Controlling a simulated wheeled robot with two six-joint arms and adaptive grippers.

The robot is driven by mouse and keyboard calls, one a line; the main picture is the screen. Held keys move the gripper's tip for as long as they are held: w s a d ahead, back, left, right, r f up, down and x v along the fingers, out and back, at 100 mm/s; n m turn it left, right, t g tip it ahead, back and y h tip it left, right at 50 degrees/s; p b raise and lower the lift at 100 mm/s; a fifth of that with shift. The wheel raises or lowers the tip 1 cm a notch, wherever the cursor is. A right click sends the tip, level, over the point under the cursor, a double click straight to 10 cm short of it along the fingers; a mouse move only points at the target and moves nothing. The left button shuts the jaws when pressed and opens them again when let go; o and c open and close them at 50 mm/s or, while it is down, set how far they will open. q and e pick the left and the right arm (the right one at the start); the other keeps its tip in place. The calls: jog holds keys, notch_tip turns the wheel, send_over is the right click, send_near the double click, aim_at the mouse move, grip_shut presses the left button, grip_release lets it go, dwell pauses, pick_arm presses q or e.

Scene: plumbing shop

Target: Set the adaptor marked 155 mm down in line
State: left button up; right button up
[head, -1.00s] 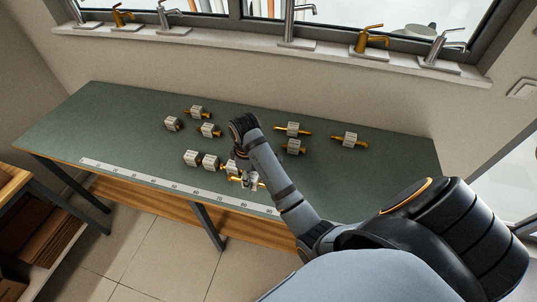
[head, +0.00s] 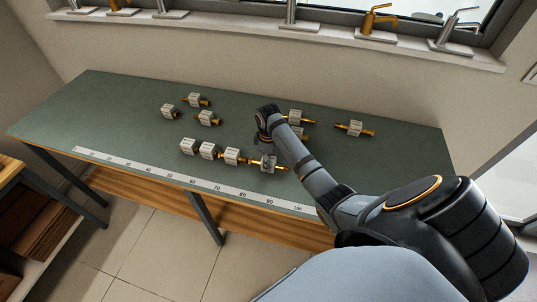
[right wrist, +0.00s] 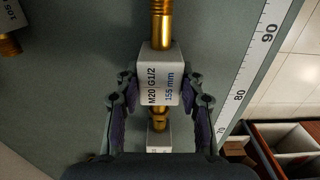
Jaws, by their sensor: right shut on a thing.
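My right gripper (head: 268,165) is shut on the adaptor marked 155 mm (right wrist: 160,80), a brass fitting with a white block reading "M20 G1/2". In the right wrist view the two fingers (right wrist: 160,97) press the block's sides, and its brass end points up the picture. In the head view the held adaptor (head: 268,163) is at the right end of a row of adaptors (head: 208,150) behind the ruler (head: 190,179). It is at or just above the bench; I cannot tell whether it touches. My left gripper is not in view.
More adaptors lie farther back on the green bench (head: 100,115): several at left and others (head: 355,129) at right. In the right wrist view, a neighbour's white block (right wrist: 158,142) is close below the held adaptor. The bench right of the row is clear.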

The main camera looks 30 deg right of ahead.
jog(key=o, duration=1.3)
jog(key=shift+f, duration=0.15)
notch_tip(320, 180, up, 7)
jog(key=shift+r+b, duration=0.15)
jog(key=shift+b, duration=0.8)
notch_tip(320, 180, up, 5)
jog(key=p, duration=0.4)
jog(key=shift+s, duration=0.1)
